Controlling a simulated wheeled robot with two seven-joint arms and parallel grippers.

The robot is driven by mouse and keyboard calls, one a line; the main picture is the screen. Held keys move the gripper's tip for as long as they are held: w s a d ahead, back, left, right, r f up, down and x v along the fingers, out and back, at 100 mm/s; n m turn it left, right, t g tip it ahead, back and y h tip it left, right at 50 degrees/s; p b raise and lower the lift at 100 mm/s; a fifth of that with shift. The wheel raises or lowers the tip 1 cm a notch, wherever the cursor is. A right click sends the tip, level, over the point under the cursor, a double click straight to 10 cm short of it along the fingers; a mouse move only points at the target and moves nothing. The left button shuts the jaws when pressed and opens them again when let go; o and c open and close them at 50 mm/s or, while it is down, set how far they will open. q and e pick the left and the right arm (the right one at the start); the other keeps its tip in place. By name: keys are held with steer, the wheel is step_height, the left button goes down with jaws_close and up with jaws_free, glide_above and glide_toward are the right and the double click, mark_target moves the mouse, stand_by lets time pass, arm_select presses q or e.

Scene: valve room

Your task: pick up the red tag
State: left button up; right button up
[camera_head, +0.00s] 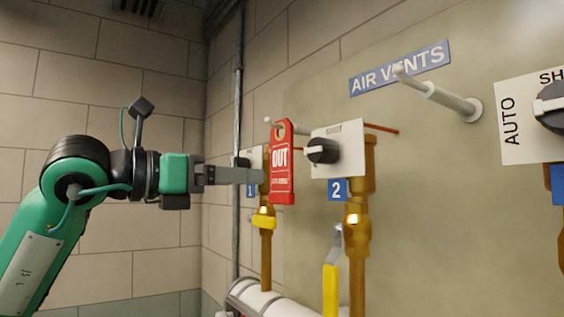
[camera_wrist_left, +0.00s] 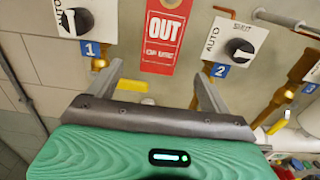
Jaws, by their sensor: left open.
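The red tag (camera_head: 283,165), marked OUT, hangs upright in front of the wall panel, its top hole by a pale peg (camera_head: 298,128). In the left wrist view the tag (camera_wrist_left: 165,40) shows between the fingers, toward the top edge, with its upper end cut off. My left gripper (camera_head: 259,175) comes in from the left and is level with the tag's lower half. Its fingers (camera_wrist_left: 155,78) are apart, with nothing held between them. The tips look close to the tag; I cannot tell whether they touch it. My right gripper is not in view.
Valve 2's switch plate (camera_head: 340,149) and brass pipe (camera_head: 357,222) stand just right of the tag. Valve 1's pipe (camera_head: 266,257) is behind it. Another white peg (camera_head: 440,97) sticks out under the AIR VENTS sign (camera_head: 401,67). A yellow lever (camera_head: 331,290) is below.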

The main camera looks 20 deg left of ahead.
mark_target(280, 177)
arm_select(q)
steer(key=p+x, duration=0.1)
steer(key=x, duration=0.1)
steer(key=p+x, duration=0.1)
steer(key=x, duration=0.1)
steer(key=p+x, duration=0.2)
steer(key=x, duration=0.1)
steer(key=shift+r, duration=0.25)
steer(key=shift+w+d+f, duration=0.15)
steer(key=shift+w+d, duration=0.15)
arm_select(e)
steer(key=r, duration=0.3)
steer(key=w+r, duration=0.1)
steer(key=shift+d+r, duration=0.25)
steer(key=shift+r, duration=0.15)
arm_select(q)
steer(key=c, duration=1)
steer(key=shift+c, duration=0.3)
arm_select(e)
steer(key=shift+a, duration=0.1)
arm_select(q)
steer(key=shift+a, duration=0.1)
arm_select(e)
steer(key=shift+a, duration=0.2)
